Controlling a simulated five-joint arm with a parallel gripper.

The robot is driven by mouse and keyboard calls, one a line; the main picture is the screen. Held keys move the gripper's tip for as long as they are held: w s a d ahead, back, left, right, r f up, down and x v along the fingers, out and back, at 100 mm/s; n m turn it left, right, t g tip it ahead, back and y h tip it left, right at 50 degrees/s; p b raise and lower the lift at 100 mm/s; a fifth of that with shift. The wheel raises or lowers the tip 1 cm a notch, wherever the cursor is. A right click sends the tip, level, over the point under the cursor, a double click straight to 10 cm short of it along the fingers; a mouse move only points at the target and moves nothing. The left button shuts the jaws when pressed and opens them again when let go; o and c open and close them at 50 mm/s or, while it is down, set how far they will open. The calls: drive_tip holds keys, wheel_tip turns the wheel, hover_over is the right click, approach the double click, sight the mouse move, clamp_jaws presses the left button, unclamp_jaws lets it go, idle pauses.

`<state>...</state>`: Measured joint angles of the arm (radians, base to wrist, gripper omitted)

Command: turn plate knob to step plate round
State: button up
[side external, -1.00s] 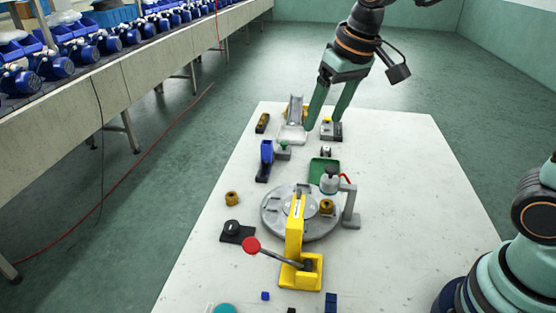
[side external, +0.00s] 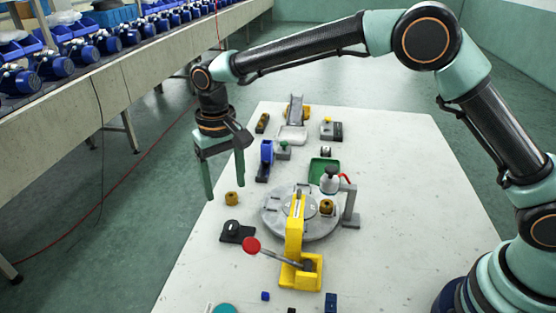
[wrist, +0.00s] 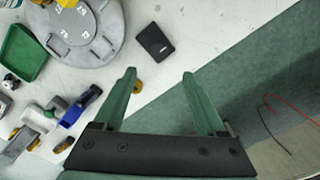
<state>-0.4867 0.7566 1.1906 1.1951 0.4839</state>
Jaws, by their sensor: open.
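The plate knob (side external: 233,227) is a dark round knob on a flat black base, left of the grey round plate (side external: 272,214). In the wrist view the black base (wrist: 154,40) lies ahead of my fingertips, and the plate (wrist: 110,38) is at the upper left. My gripper (side external: 224,191) is open and empty, pointing down above the table's left edge, behind the knob and apart from it. Its two fingers also show in the wrist view (wrist: 159,73). A brass part (side external: 326,207) sits on the plate's right side.
A loose brass part (side external: 231,198) stands close to my fingertips. A yellow press (side external: 295,235) with a red-balled lever (side external: 251,245) rises at the plate's front. A grey post (side external: 350,205) stands right of the plate. A green tray (side external: 322,170) lies behind it.

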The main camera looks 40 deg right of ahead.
sight(232, 224)
wheel_tip(232, 224, down, 12)
drive_tip(key=shift+r, duration=0.25)
idle(0.3)
clamp_jaws()
